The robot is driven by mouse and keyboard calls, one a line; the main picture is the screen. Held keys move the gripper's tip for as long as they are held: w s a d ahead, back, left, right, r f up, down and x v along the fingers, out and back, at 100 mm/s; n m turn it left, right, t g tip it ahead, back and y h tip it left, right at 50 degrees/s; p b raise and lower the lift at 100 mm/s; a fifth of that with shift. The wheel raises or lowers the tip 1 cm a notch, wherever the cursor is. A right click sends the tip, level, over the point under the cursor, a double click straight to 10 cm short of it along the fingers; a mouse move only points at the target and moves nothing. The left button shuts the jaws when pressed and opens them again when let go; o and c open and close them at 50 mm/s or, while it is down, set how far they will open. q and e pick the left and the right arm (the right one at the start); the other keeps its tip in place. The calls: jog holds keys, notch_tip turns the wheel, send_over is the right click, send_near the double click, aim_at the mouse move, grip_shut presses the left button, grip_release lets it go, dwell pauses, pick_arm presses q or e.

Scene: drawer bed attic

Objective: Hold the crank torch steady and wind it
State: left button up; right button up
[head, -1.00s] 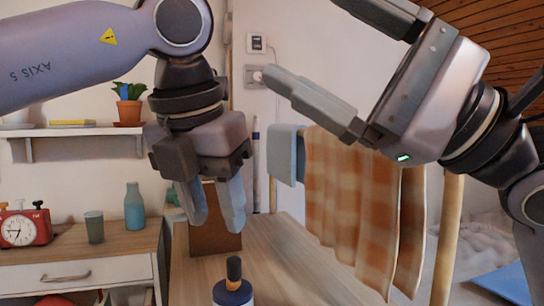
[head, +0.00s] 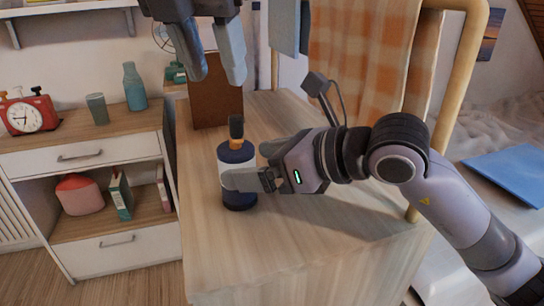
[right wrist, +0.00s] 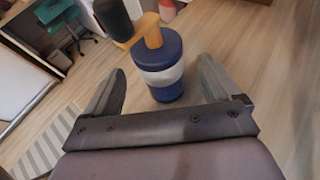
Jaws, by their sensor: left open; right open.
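The crank torch (head: 238,160) stands upright on the wooden table, with a dark blue body, a pale band and an orange crank with a black knob (head: 236,127) on top. It also shows in the right wrist view (right wrist: 160,62), between the two fingers. My right gripper (head: 246,164) is open around the torch body, one finger in front and one behind; I cannot tell whether they touch it. My left gripper (head: 213,72) is open and empty, pointing down above the torch and a little to its left.
The wooden table (head: 300,225) is clear around the torch. A brown box (head: 216,90) stands at its back. A cabinet (head: 85,155) with a red clock (head: 27,112) is on the left.

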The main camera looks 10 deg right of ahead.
jog(key=shift+x, duration=2.2)
jog(key=c, duration=1.2)
pick_arm(q)
jog(key=c, duration=0.3)
pick_arm(e)
jog(key=shift+o, duration=0.2)
